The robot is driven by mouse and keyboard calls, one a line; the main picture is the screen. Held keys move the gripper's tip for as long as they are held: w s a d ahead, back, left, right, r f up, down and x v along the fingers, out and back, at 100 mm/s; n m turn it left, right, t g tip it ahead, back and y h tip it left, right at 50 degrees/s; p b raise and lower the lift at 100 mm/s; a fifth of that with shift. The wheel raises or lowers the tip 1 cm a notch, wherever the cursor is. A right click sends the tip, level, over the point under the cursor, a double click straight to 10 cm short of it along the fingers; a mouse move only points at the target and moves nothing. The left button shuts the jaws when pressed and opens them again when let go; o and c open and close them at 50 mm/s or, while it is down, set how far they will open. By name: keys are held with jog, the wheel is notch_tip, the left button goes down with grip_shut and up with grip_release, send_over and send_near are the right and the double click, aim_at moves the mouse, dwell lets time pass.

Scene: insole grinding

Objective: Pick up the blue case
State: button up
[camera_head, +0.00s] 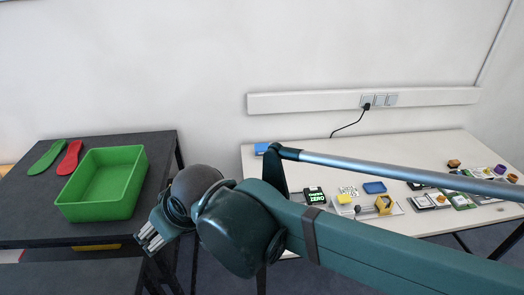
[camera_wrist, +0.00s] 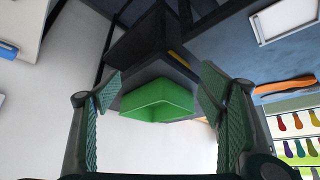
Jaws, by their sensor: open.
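Two blue things lie on the white table (camera_head: 440,152) in the head view. A small blue box (camera_head: 262,149) is at its back left corner, partly hidden by my arm. A flat blue case-like piece (camera_head: 374,187) lies near the middle, behind the yellow part. I cannot tell which is the blue case. A blue object (camera_wrist: 8,50) also shows at the left edge of the wrist view. My gripper (camera_head: 149,236) is open and empty, left of the white table and apart from both blue things. Its two fingers frame empty space in the wrist view (camera_wrist: 160,92).
A green bin (camera_head: 75,208) stands on the dark table (camera_head: 35,213) at left, beside a green insole (camera_head: 46,157) and a red insole (camera_head: 70,157). A yellow part (camera_head: 384,204), a small display (camera_head: 315,197) and several small devices occupy the white table. A gap separates the tables.

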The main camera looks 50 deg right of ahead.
jog(key=w+d+r+m+g+h, duration=0.1)
jog(key=w+d+r, duration=0.1)
jog(key=w+d, duration=0.45)
jog(key=w+d+r+m, duration=0.1)
jog(key=w+d+r, duration=0.2)
jog(key=w+d, duration=0.4)
jog(key=w+d+f+m+g+h, duration=0.1)
jog(key=w+d+f, duration=0.1)
jog(key=w+d, duration=0.55)
jog(key=w+d+f+m+g, duration=0.15)
jog(key=w+d, duration=0.25)
jog(key=d, duration=0.6)
jog(key=m+g, duration=0.1)
jog(key=m, duration=0.4)
send_over(262, 148)
jog(key=a, duration=0.1)
jog(key=shift+n, duration=0.25)
notch_tip(262, 148, down, 23)
jog(key=shift+w, duration=0.15)
jog(key=shift+s+d+f+g, duration=0.2)
jog(key=shift+d+f+g, duration=0.05)
jog(key=shift+d+f, duration=0.15)
